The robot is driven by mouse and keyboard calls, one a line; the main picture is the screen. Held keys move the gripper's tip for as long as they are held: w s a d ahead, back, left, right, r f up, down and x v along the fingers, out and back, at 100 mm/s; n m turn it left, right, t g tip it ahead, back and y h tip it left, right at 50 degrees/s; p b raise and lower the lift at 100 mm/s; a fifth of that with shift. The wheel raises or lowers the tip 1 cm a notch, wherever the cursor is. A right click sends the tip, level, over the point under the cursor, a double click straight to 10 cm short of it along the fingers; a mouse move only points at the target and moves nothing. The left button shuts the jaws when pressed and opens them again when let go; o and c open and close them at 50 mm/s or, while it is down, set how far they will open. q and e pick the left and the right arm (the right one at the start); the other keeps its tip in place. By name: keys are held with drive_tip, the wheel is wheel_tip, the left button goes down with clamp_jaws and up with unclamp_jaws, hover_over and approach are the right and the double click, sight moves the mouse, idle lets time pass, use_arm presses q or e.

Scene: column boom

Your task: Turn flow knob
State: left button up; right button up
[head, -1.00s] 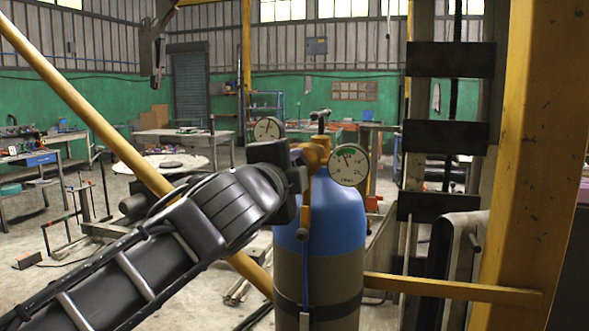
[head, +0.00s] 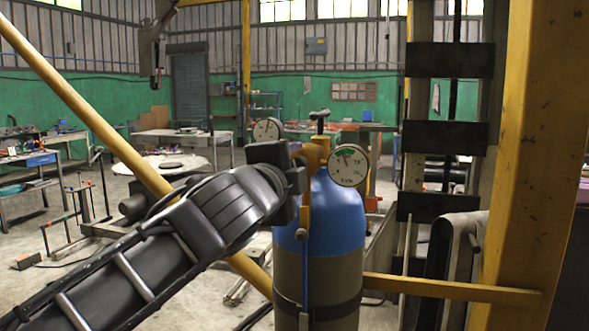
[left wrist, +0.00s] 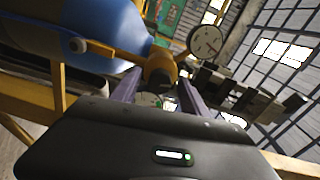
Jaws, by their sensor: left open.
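A gas cylinder (head: 338,215) with a blue top and grey-brown body stands upright at the centre of the head view. Its brass regulator (head: 318,150) carries two round gauges: the right gauge (head: 348,165) faces me, the left gauge (head: 267,130) is smaller. My left gripper (head: 301,184) is at the regulator's left side and hides part of it. In the left wrist view my left gripper (left wrist: 158,84) is open, its two fingers on either side of a dark-ended brass knob (left wrist: 160,68). I cannot tell whether the fingers touch it. My right gripper is not in view.
A yellow post (head: 530,150) rises at the right, with a yellow bar (head: 450,288) beside the cylinder. A yellow diagonal pole (head: 90,105) crosses the left. A T-shaped valve handle (head: 319,116) tops the cylinder. Workbenches stand farther back.

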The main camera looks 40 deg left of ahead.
use_arm(q)
drive_tip(key=b+v, duration=0.1)
drive_tip(key=v, duration=0.6)
drive_tip(key=shift+s, duration=0.4)
drive_tip(key=shift+d, duration=0.1)
